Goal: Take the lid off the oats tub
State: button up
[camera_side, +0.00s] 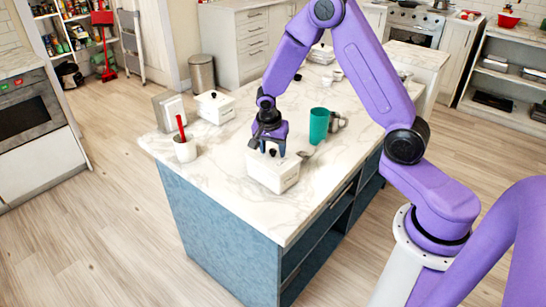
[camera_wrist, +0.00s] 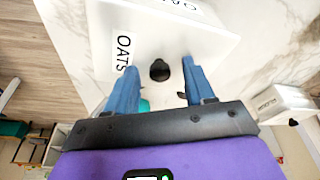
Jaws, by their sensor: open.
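The oats tub (camera_side: 274,174) is a white box on the marble counter, below my gripper (camera_side: 270,151). In the wrist view the tub (camera_wrist: 190,32) has OATS lettering on its side. A dark knob (camera_wrist: 160,70) on the white lid lies between my gripper's (camera_wrist: 158,66) two blue fingers. The fingers are open, with a gap visible on each side of the knob. In the side view my gripper hides much of the lid and knob. The lid appears seated on the tub.
A teal cup (camera_side: 318,126) stands right of the tub, with a dark spoon-like item (camera_side: 306,154) near it. A white pot with a red utensil (camera_side: 185,148) and another white lidded tub (camera_side: 215,108) stand left. The counter's front left (camera_side: 215,170) is clear.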

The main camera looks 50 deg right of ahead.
grip_shut()
jog(key=shift+r, duration=0.1)
